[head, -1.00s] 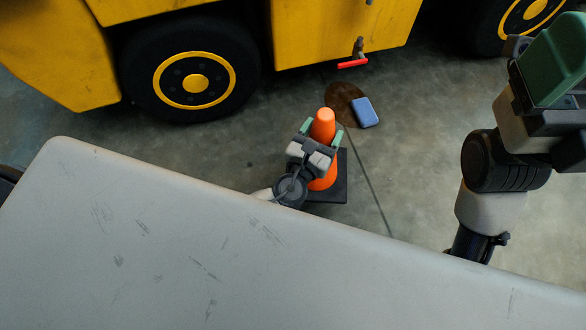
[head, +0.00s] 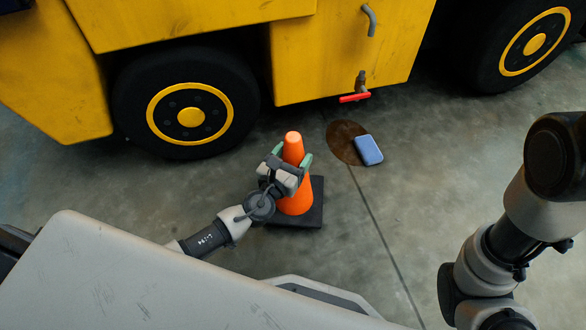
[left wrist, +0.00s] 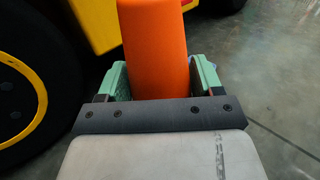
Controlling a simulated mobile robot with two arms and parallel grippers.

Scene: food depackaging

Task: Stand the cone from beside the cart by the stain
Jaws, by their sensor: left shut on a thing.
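The orange cone (head: 295,199) with its dark square base stands upright in the head view, left of and nearer than the stain. My left gripper (head: 291,162) is shut on the cone's upper part. In the left wrist view the cone (left wrist: 155,50) sits between the green finger pads of the gripper (left wrist: 160,80). Whether the base touches the floor I cannot tell. The brown stain (head: 342,141) lies on the floor, with a blue sponge-like block (head: 368,150) on its right edge. My right arm is at the right; its gripper is out of view.
A large yellow vehicle (head: 190,35) with black wheels (head: 188,105) stands behind the cone. A red-handled tap (head: 355,95) hangs from it above the stain. A grey surface (head: 140,275) fills the lower left. The floor (head: 400,215) right of the cone is clear.

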